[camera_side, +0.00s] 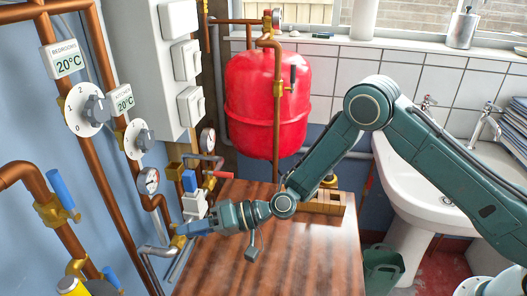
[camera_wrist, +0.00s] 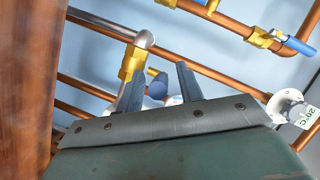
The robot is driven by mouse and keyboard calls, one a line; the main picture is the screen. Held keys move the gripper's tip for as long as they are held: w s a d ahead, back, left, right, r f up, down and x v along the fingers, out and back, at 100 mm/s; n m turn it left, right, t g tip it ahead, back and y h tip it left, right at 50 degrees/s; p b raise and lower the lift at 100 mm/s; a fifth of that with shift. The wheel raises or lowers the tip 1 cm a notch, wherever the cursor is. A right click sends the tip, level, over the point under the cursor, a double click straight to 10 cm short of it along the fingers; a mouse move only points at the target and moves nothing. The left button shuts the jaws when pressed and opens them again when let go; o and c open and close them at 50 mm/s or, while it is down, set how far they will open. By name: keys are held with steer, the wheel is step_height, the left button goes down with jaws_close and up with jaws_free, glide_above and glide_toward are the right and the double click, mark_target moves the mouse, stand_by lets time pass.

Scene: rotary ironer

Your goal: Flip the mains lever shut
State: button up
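My gripper (camera_side: 187,229) reaches left to the pipework, low at the left edge of the wooden table. In the wrist view my gripper (camera_wrist: 162,85) has its two dark fingers apart. A rounded blue lever end (camera_wrist: 157,88) shows between them, beside a brass valve body (camera_wrist: 130,62) on a pipe. There seem to be small gaps on both sides of it; contact is not clear. In the side view the gripper largely hides this lever. I see no label that marks the mains lever.
Other blue levers sit on the pipes at left (camera_side: 61,188) and lower left (camera_side: 110,277). Dials (camera_side: 87,108), gauges (camera_side: 148,181) and copper pipes crowd the wall. A red tank (camera_side: 266,100) stands behind. The wooden table top (camera_side: 310,250) is mostly clear, with a wooden tray (camera_side: 325,203) at its back.

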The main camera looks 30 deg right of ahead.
steer(key=v, duration=1.3)
steer(key=shift+d, duration=0.3)
steer(key=shift+s+r, duration=0.1)
steer(key=shift+r, duration=0.1)
steer(key=s+d+r+n+g+h, duration=0.2)
steer(key=s+d+r+n+h, duration=0.2)
steer(key=s+d+r+h, duration=0.6)
steer(key=s+d+r+m+h, duration=0.2)
steer(key=s+d+r, duration=0.2)
steer(key=s+d, duration=0.2)
steer(key=s+d+r+m+t+h, duration=0.1)
steer(key=s+d+r, duration=0.4)
steer(key=s, duration=0.5)
steer(key=d+m+h, duration=0.1)
steer(key=d+m, duration=0.1)
steer(key=shift+s+d, duration=0.3)
